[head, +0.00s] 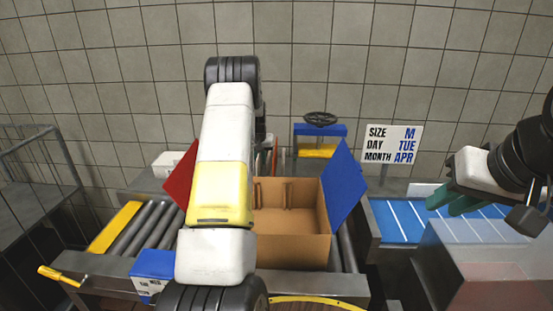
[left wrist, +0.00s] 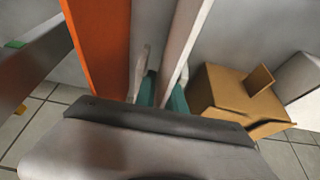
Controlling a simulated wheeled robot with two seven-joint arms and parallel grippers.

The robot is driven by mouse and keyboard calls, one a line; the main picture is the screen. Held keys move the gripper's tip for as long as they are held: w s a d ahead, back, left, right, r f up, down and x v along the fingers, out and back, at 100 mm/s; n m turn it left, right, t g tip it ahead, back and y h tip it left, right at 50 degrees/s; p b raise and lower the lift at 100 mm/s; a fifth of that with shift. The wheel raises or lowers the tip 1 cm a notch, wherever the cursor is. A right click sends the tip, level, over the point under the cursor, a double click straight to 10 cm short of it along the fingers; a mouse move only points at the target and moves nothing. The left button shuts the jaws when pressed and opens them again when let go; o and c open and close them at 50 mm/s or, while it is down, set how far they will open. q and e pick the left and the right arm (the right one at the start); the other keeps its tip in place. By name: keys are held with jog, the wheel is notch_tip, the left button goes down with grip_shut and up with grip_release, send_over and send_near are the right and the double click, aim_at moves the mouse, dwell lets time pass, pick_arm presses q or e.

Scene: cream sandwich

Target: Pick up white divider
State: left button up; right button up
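A pale, upright white panel (left wrist: 186,45), likely the white divider, stands in the left wrist view beside an orange panel (left wrist: 95,45). My left gripper (left wrist: 161,93) has its teal fingertips around the lower end of the white panel in that view. Whether they touch it is not clear. In the head view my left arm reaches forward over the cardboard box and hides the gripper. My right gripper (head: 454,203) hangs at the right with teal fingers, apart from the panels; nothing is visible in it.
An open cardboard box (head: 288,241) with a red flap (head: 182,175) and blue flap (head: 343,184) sits on a roller conveyor (head: 148,229). A sign (head: 391,144) stands behind a blue striped surface (head: 400,220). A tiled wall closes off the back.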

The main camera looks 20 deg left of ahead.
pick_arm(q)
grip_shut()
jog(key=shift+r, duration=0.15)
notch_tip(320, 180, up, 10)
jog(key=shift+f, duration=0.1)
dwell(0.4)
jog(key=shift+a, duration=0.1)
